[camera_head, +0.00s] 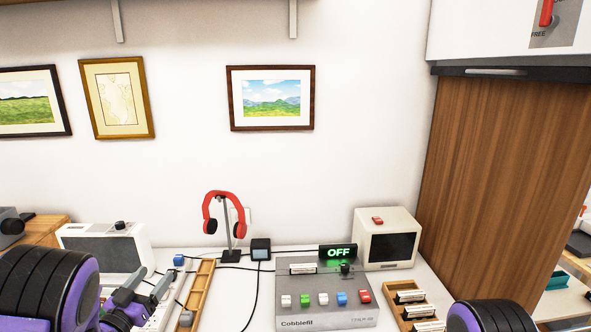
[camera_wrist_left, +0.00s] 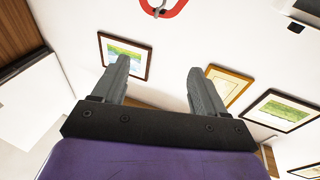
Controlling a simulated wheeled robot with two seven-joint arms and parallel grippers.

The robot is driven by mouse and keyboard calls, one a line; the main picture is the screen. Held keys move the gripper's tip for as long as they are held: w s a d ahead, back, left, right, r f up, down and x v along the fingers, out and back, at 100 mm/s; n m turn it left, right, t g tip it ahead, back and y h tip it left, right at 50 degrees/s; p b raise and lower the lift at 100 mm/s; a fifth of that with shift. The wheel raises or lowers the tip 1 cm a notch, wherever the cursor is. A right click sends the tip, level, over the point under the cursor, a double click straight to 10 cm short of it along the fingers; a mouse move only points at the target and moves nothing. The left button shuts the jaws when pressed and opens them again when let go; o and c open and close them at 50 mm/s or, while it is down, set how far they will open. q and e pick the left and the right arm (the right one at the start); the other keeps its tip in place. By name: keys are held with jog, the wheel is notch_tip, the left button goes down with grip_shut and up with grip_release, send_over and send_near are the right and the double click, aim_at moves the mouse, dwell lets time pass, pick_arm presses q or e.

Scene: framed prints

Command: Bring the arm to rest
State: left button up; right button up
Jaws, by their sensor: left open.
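My left gripper (camera_head: 148,286) is at the lower left in the head view, low over the left part of the desk. Its two grey fingers are apart with nothing between them. In the left wrist view the open fingers (camera_wrist_left: 158,85) point toward the wall with the framed prints. My right arm (camera_head: 490,316) shows only as a dark and purple rounded part at the bottom right; its gripper is out of view. Three framed prints hang on the wall: a green field print (camera_head: 30,101), a gold-framed print (camera_head: 117,98) and a mountain print (camera_head: 271,98).
On the white desk stand red headphones (camera_head: 225,215) on a stand, a grey button console (camera_head: 325,299) with a green OFF sign (camera_head: 338,252), a white monitor box (camera_head: 388,238) and wooden trays (camera_head: 200,288). A wooden cabinet side (camera_head: 500,180) rises at the right.

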pick_arm(q)
jog(key=s+f+n+g+y+b, duration=0.2)
jog(key=s+f+n+g+y, duration=0.2)
jog(key=s+f, duration=0.7)
jog(key=s+f+n+g+y+b, duration=0.25)
jog(key=s+f+n+g, duration=0.35)
jog(key=f, duration=0.8)
jog(key=s+d+f+g+b, duration=0.2)
jog(key=s+f, duration=0.5)
jog(key=s, duration=0.5)
jog(key=s+d+f+g+b, duration=0.3)
jog(key=s+f, duration=0.4)
jog(key=s, duration=0.5)
jog(key=shift+s+d+f+m+g+y, duration=0.15)
jog(key=shift+s+d+m+g+y, duration=0.1)
jog(key=shift+m+g+y, duration=0.2)
pick_arm(e)
notch_tip(320, 180, down, 10)
jog(key=shift+s, duration=0.3)
jog(key=shift+a, duration=0.1)
